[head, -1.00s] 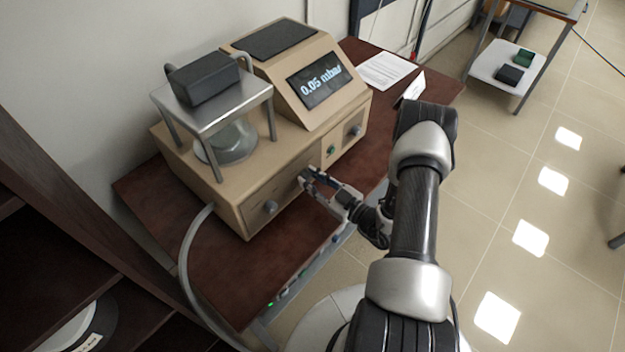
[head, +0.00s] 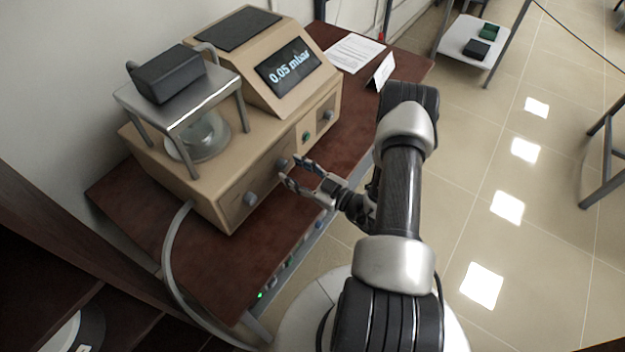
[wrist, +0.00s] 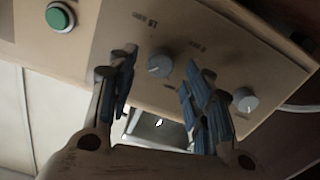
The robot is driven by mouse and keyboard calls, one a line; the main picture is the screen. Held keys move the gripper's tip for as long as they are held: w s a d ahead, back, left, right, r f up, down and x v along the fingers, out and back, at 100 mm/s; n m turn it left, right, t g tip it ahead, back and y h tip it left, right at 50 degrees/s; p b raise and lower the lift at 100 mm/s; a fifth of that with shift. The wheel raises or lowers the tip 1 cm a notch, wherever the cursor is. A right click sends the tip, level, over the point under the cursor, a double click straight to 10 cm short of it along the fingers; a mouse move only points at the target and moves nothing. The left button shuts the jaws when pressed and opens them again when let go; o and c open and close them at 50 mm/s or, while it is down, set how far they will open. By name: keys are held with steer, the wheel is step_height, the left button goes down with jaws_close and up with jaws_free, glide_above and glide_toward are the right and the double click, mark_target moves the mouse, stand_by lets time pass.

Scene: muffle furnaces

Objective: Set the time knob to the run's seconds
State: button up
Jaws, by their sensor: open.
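The beige instrument (head: 222,199) stands on a dark red table, its display (head: 289,66) reading 0.05 mbar. Two grey knobs are on its front panel: one (head: 250,198) at the left, one (head: 283,165) near my fingertips. The wrist view shows both, a middle knob (wrist: 160,63) and a right knob (wrist: 245,100). Their labels are too blurred to read, so I cannot tell which is the time knob. My gripper (head: 293,171) is open and empty, just in front of the panel. In the wrist view, the middle knob appears between the fingers, with no clear contact.
A green button (head: 306,136) and another knob (head: 328,115) are farther along the front. A glass vessel (head: 204,137) sits under a metal stand (head: 205,98). A hose runs down the left.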

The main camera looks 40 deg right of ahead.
steer(key=v, duration=0.9)
steer(key=shift+s, duration=0.35)
steer(key=shift+r, duration=0.1)
